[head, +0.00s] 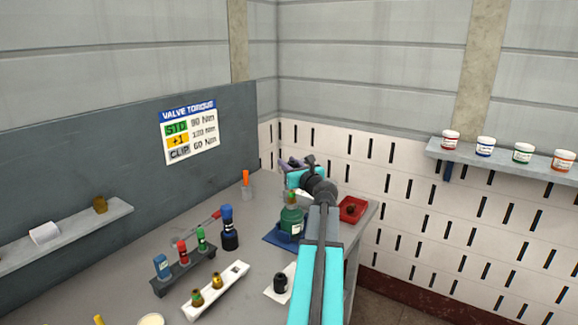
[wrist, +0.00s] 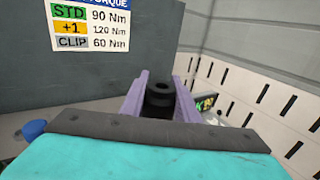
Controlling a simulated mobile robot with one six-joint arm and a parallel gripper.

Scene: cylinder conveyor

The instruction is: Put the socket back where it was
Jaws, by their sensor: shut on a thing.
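My gripper (wrist: 160,88) has purple fingers shut on a black socket (wrist: 160,98), whose round open end shows between them in the wrist view. In the head view my gripper (head: 294,163) is raised over the far right part of the bench, and the held socket cannot be made out clearly there. Another short black socket-like piece (head: 280,284) stands on a white pad (head: 272,296) near the front. A red tray (head: 358,206) with a dark thing in it sits at the bench's right end.
A green bottle (head: 291,222) stands on a blue mat (head: 270,236), close beside my arm. A dark rack (head: 178,281) of small coloured bottles, a dark blue bottle (head: 229,232) and a white block (head: 215,293) with brass parts crowd the grey bench. A wall shelf (head: 500,162) holds several jars.

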